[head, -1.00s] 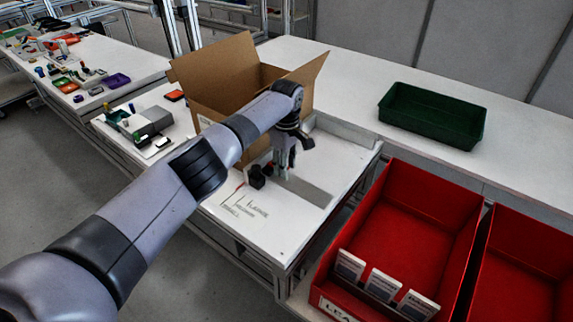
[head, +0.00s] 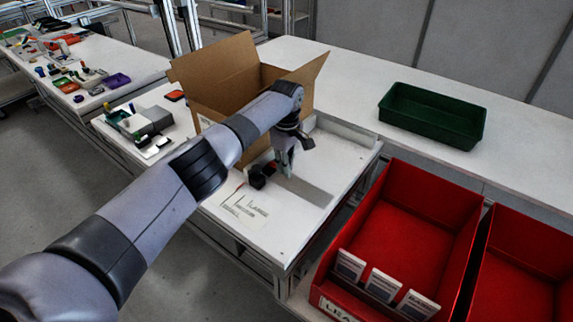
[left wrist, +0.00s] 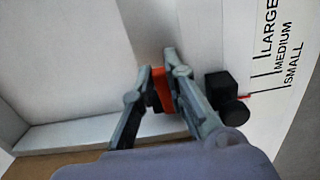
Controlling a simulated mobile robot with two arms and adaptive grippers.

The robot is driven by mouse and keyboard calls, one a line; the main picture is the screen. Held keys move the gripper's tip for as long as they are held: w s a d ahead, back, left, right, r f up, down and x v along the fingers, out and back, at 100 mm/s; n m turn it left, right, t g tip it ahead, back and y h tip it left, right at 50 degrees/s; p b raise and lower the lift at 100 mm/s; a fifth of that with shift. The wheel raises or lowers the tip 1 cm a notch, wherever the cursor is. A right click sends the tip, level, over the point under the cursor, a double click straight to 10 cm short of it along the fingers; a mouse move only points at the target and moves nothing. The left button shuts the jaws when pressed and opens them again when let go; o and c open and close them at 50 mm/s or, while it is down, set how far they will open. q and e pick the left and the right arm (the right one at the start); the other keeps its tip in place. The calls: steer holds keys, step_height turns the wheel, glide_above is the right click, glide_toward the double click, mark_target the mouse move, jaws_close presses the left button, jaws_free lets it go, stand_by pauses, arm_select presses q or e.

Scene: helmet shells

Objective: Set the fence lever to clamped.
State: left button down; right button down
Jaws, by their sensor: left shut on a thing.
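The fence lever (left wrist: 162,88) shows orange-red in the left wrist view, between the fingers of my left gripper (left wrist: 159,66). The gripper is shut on it; the fingers hide part of the lever. In the head view my left gripper (head: 284,168) reaches down beside a black block (head: 258,180), the fence's body, on the white bench. The block (left wrist: 220,88) and a round black knob (left wrist: 236,112) sit just right of the fingers in the left wrist view. A thin red pointer lies by the size marks. My right gripper is out of view.
A printed size scale (head: 245,208) lies on the bench front. An open cardboard box (head: 215,75) stands behind the gripper. A green tray (head: 432,115) sits on the back counter.

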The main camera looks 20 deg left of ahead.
arm_select(q)
steer(key=shift+s+d+f+y+p, duration=0.15)
steer(key=shift+y+p, duration=0.25)
steer(key=shift+p, duration=0.6)
steer(key=shift+w+d+y+p, duration=0.1)
steer(key=shift+y+p, duration=0.3)
steer(key=shift+p, duration=0.6)
steer(key=shift+f+t+y, duration=0.5)
steer(key=shift+f, duration=0.1)
steer(key=c, duration=1.6)
jaws_free()
steer(key=shift+r, duration=0.1)
steer(key=v, duration=1.2)
